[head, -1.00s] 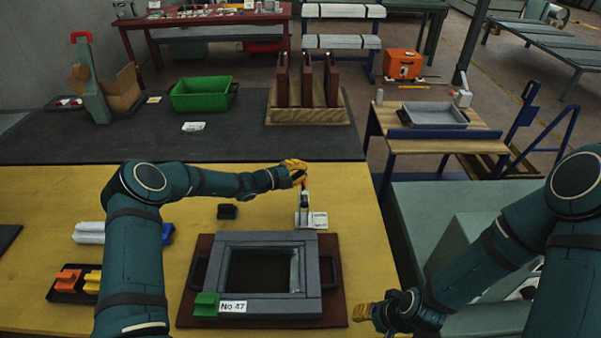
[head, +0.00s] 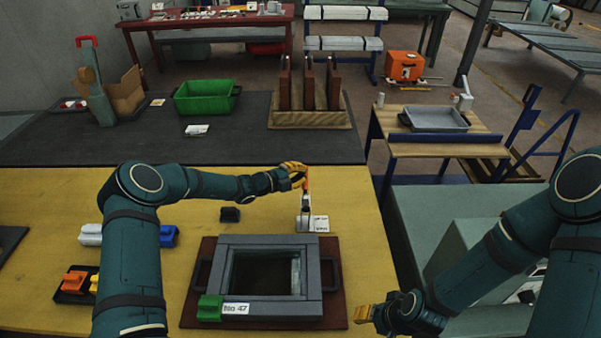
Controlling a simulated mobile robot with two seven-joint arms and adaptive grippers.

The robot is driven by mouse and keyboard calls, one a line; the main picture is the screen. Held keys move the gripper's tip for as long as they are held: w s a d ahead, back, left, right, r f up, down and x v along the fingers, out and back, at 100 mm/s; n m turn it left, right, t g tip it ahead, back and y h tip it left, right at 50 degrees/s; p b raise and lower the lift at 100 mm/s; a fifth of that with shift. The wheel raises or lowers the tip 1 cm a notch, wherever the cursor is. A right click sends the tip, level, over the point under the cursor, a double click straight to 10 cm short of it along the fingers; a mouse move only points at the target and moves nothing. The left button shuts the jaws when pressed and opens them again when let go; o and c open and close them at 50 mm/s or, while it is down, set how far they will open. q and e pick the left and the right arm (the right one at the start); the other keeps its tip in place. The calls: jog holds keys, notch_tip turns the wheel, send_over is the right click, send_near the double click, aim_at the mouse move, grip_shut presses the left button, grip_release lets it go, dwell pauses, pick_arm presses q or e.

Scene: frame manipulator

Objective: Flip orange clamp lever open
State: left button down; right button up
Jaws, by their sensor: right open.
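The toggle clamp (head: 305,205) stands upright on a small pale base plate behind the grey frame. Its orange lever (head: 306,184) points up at the top of the clamp. My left gripper (head: 298,173), with yellow fingers, is right at the lever's upper end. The fingers cover part of the lever, and I cannot tell whether they grip it or only touch it. My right gripper (head: 364,314) is open and empty, low beside the right edge of the yellow table.
The grey frame (head: 268,241) labelled No 47 lies on a brown board with a green block (head: 209,308) at its front left corner. A small dark block (head: 230,214) sits left of the clamp. Blue and white pieces lie behind my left arm.

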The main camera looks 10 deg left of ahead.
pick_arm(q)
jog(key=s+a+r, duration=0.5)
jog(key=a, duration=0.2)
jog(key=shift+s+a+r, duration=0.2)
jog(key=shift+s+a, duration=0.15)
jog(key=shift+s, duration=0.05)
pick_arm(e)
jog(key=shift+s+a+r, duration=0.1)
jog(key=shift+s+r, duration=0.1)
jog(key=shift+r, duration=0.1)
pick_arm(q)
jog(key=shift+s, duration=0.1)
